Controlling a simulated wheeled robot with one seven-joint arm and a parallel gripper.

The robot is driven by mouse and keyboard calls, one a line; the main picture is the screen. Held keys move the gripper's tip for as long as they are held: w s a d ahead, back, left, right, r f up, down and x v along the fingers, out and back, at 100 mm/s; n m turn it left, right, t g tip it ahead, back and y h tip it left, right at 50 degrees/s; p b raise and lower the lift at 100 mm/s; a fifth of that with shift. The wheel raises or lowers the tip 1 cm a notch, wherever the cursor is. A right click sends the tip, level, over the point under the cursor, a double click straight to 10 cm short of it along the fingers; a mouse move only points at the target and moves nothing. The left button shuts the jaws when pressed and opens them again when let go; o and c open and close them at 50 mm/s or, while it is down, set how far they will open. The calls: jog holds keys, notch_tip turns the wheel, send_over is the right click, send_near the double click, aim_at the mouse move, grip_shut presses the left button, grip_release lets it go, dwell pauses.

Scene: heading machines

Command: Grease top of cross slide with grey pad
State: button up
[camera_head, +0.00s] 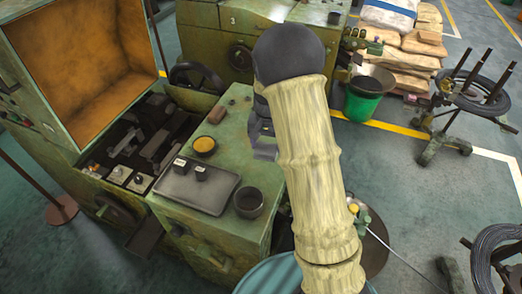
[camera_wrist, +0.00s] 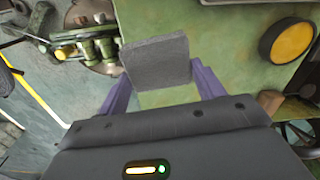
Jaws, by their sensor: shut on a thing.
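The grey pad (camera_wrist: 157,62) is a flat square in the wrist view, between the two purple fingers of my gripper (camera_wrist: 162,88). My gripper is shut on it and holds it over the green cabinet top. In the head view my gripper (camera_head: 263,143) shows only in part behind my arm, and the pad cannot be made out there. A round dark tin of yellow grease (camera_head: 204,146) stands on the cabinet top, left of my gripper; it also shows in the wrist view (camera_wrist: 290,41). Dark metal slides (camera_head: 155,146) lie in the open machine bay; I cannot tell which is the cross slide.
On the green cabinet (camera_head: 238,108) are a brown block (camera_head: 217,115), a grey tray (camera_head: 197,187) with two small dark blocks, and a dark cup (camera_head: 249,203). An orange-lined hood (camera_head: 85,55) stands beside the bay. A green bucket (camera_head: 366,100) stands on the floor behind.

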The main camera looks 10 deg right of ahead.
jog(key=s+a+n+p, duration=0.2)
jog(key=s+a+n, duration=0.1)
jog(key=a+n, duration=0.2)
jog(key=s+a+n+p, duration=0.2)
jog(key=s+a+n, duration=0.2)
jog(key=a, duration=0.5)
jog(key=shift+a+n, duration=0.25)
jog(key=shift+n, duration=0.25)
jog(key=shift+w+f, duration=0.1)
jog(key=shift+f, duration=0.05)
